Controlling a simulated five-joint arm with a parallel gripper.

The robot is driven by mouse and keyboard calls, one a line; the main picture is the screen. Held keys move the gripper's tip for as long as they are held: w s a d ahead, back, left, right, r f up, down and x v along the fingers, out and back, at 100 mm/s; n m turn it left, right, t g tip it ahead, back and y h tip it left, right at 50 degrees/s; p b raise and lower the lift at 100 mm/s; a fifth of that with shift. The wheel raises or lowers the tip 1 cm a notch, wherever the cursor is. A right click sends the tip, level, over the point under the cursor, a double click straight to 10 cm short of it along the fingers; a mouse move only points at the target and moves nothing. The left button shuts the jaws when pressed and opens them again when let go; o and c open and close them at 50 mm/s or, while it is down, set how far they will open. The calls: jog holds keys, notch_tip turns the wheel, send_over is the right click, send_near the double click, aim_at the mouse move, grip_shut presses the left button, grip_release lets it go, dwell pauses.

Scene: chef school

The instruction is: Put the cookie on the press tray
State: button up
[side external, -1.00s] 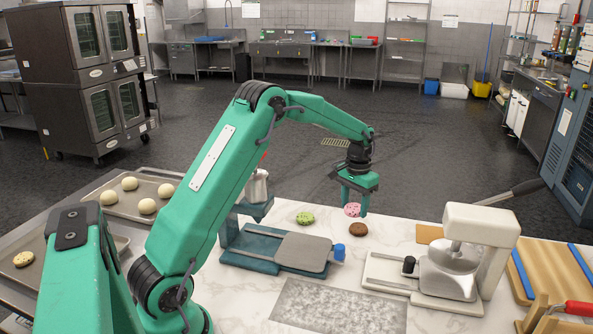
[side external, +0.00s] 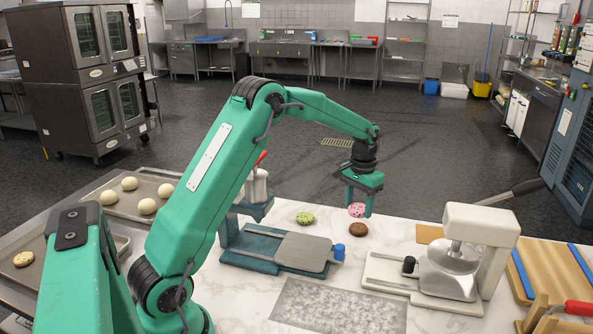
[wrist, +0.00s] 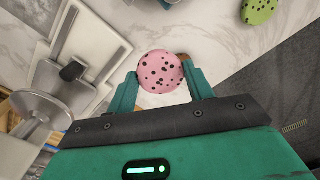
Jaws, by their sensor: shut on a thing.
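My gripper (side external: 361,205) is shut on a pink cookie with dark chips (side external: 356,210); the cookie also shows between the fingers in the wrist view (wrist: 160,72). In the side view it seems held a little above the marble counter, behind the brown cookie (side external: 358,229). A teal press has a flat grey tray (side external: 303,251) to the left and nearer the camera. A white press with a metal tray (side external: 447,275) and round plate stands to the right. A green cookie (side external: 305,218) lies behind the teal press; it also shows in the wrist view (wrist: 258,11).
A speckled grey mat (side external: 340,306) lies on the counter (side external: 398,240) in front of the presses. Trays with dough balls (side external: 147,206) are at the left. Wooden boards (side external: 556,268) with blue strips and a red-handled tool (side external: 578,308) are at the right.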

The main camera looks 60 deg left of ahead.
jog(key=shift+s+d+r, duration=0.25)
jog(key=shift+s+d, duration=0.1)
jog(key=shift+s, duration=0.1)
jog(key=s+d+r, duration=0.1)
jog(key=s+d, duration=0.3)
jog(key=s, duration=0.4)
jog(key=s+d+r, duration=0.2)
jog(key=s+d, duration=0.3)
jog(key=s, duration=0.3)
jog(key=shift+s, duration=0.15)
jog(key=shift+f, duration=0.1)
send_over(304, 249)
notch_tip(304, 249, down, 7)
jog(key=shift+r, duration=0.1)
jog(key=shift+f, duration=2.1)
jog(key=shift+f, duration=0.15)
